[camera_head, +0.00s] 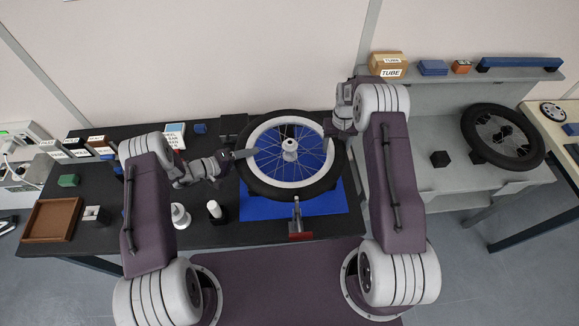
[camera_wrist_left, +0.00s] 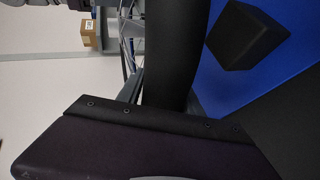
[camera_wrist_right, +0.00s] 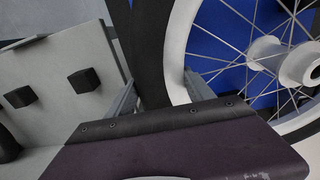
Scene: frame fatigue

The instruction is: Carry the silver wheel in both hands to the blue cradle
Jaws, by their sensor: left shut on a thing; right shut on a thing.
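The silver wheel (camera_head: 289,148), with a black tyre and thin spokes, lies roughly flat over a blue panel (camera_head: 258,209) that appears to be the blue cradle. My left gripper (camera_head: 241,155) is shut on the tyre at its left side. My right gripper (camera_head: 331,128) is shut on the tyre at its right side. The left wrist view shows the tyre (camera_wrist_left: 172,55) between the fingers and a black block (camera_wrist_left: 243,35) on the blue panel. The right wrist view shows the silver rim (camera_wrist_right: 178,45) and hub. The height of the wheel above the panel is hard to tell.
A grey bench (camera_head: 455,190) at right holds a dark-rimmed wheel (camera_head: 502,137) and black blocks. A brown tray (camera_head: 52,220), white bottles and small boxes stand on the dark table at left. A red-based tool (camera_head: 299,236) stands at the panel's front edge.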

